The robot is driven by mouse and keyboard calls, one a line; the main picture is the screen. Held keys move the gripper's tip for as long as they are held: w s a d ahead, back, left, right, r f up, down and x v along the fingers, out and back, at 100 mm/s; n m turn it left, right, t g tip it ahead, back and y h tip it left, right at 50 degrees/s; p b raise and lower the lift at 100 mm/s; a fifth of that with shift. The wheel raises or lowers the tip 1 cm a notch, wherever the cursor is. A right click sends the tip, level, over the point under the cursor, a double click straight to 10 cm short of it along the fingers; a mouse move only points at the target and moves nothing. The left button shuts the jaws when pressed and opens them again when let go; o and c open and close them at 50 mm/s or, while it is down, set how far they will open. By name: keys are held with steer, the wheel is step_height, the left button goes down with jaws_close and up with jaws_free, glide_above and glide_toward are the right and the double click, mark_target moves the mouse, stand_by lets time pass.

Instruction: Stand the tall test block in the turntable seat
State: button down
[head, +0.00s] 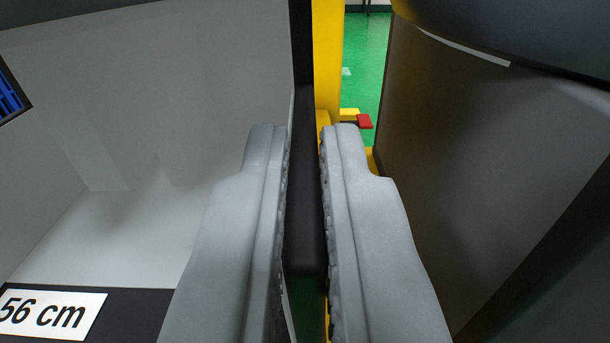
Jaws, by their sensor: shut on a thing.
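My gripper (305,150) is in the middle of the head view, its two pale grey fingers pointing away from the camera. It is shut on a black upright bar (306,220) with a rounded lower end, which fills the narrow gap between the fingers. I cannot tell what the bar belongs to. I cannot make out the tall test block or the turntable seat in this view.
To the left is a pale, lit compartment (150,120) with a "56 cm" label (48,313) on its dark front edge. A yellow post (328,60) and a small red piece (365,121) stand beyond. A large grey-brown surface (480,190) closes off the right. Green floor (367,60) shows between.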

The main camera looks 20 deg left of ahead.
steer(key=shift+f, duration=0.6)
steer(key=c, duration=1.5)
jaws_free()
steer(key=shift+c, duration=0.2)
steer(key=v, duration=1.2)
